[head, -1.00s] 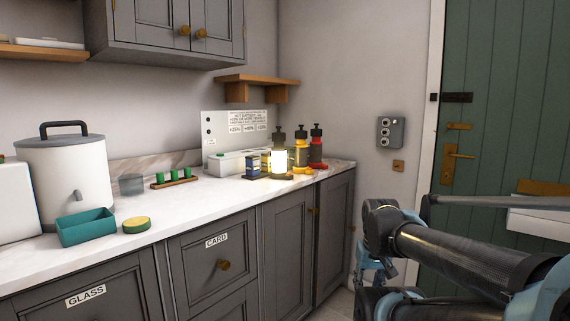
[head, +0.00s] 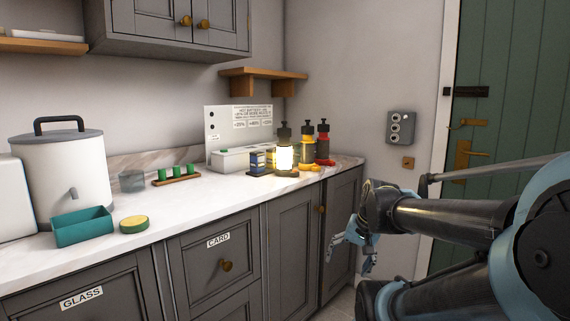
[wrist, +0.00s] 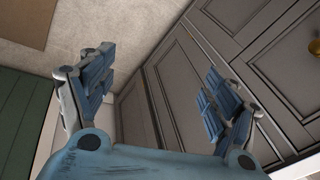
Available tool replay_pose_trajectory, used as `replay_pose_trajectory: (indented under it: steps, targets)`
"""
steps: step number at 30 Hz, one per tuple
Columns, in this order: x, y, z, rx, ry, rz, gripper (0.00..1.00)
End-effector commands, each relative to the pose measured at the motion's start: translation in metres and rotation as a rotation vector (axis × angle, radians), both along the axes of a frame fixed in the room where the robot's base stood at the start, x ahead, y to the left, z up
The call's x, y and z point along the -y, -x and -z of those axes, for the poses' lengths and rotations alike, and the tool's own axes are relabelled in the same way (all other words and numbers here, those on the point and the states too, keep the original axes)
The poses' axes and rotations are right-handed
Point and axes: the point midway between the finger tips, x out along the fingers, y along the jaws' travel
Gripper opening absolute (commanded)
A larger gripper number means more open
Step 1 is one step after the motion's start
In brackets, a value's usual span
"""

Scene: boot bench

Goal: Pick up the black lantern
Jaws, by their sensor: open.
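The black lantern (head: 285,157) stands upright on the white counter toward its right end. Its middle glows bright pale yellow, with a dark cap on top and a dark base. My gripper (head: 343,250) hangs in front of the grey cupboard doors, below the counter top and to the right of the lantern, apart from it. In the wrist view my gripper (wrist: 158,95) is open and empty, with blue-padded fingers wide apart. The lantern does not show in the wrist view.
A wooden shelf (head: 262,74) is above. The counter front (head: 215,214) is clear.

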Motion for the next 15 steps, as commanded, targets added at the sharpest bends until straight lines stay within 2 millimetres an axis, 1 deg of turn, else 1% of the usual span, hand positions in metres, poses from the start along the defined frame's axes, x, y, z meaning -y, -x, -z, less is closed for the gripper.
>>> replay_pose_trajectory:
  steps: [1, 6, 9, 11, 15]
  targets:
    - [-0.010, -0.015, -0.009, 0.004, -0.063, 0.052, 0.81]
    - [-0.044, -0.063, -0.035, -0.009, -0.299, 0.247, 0.81]
    - [-0.061, -0.092, -0.052, -0.031, -0.440, 0.356, 0.81]
    - [-0.070, -0.110, -0.062, -0.049, -0.526, 0.423, 0.81]
    - [-0.088, -0.152, -0.085, -0.106, -0.728, 0.573, 0.81]
